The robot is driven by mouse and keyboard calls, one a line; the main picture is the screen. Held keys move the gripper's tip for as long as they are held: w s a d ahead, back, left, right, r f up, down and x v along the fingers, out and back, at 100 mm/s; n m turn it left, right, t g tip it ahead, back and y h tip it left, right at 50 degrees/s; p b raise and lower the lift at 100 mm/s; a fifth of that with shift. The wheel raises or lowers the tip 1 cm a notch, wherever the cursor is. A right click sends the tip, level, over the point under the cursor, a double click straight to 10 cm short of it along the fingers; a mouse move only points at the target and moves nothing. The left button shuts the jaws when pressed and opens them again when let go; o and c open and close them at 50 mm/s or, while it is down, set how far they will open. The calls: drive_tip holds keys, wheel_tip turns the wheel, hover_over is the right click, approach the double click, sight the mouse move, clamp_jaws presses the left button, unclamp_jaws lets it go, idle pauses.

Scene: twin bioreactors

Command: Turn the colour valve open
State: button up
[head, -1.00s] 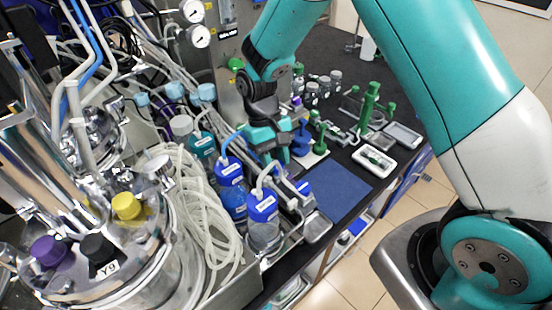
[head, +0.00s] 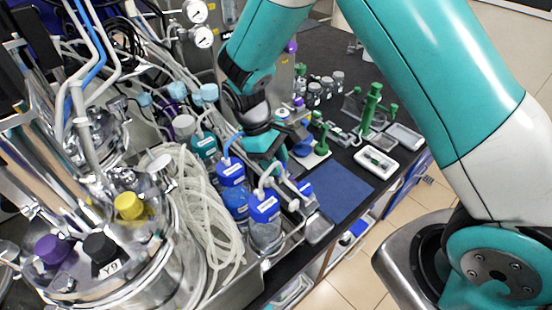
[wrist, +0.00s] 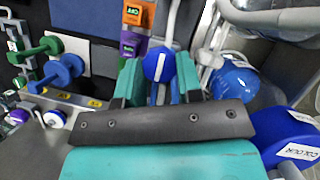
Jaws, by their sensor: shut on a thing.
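In the wrist view, a blue round knob (wrist: 159,64) with a white stripe sits between the two teal fingers of my gripper (wrist: 159,83). The gripper is shut on this knob, which I take for the colour valve's handle. Its lower part is hidden behind the fingers and the dark gripper bar. In the head view, my gripper (head: 268,158) reaches down behind the blue-capped bottles, and the knob is hidden there. A blue cap labelled COLOUR (wrist: 298,150) shows at the lower right of the wrist view.
Blue-capped bottles (head: 264,208) stand close beside the gripper. Green (wrist: 38,50) and blue (wrist: 64,72) handles stand to the left. White tubing coils (head: 205,215) by the vessel. A blue mat (head: 336,190) lies clear.

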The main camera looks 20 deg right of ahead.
drive_tip(key=shift+w, duration=0.1)
drive_tip(key=o, duration=0.9)
drive_tip(key=b+v, duration=0.2)
drive_tip(key=v, duration=1.5)
drive_tip(key=shift+r, duration=0.25)
drive_tip(key=s+t+y+b, duration=0.1)
drive_tip(key=s+y, duration=0.1)
drive_tip(key=s, duration=0.6)
drive_tip(key=s+f+t+y+b, duration=0.1)
drive_tip(key=s+y+b, duration=0.1)
drive_tip(key=s, duration=0.6)
drive_tip(key=s+f+m+t+y+b, duration=0.1)
drive_tip(key=s+y+b, duration=0.1)
drive_tip(key=s, duration=0.6)
drive_tip(key=shift+d+y, duration=0.4)
drive_tip(key=shift+y, duration=0.2)
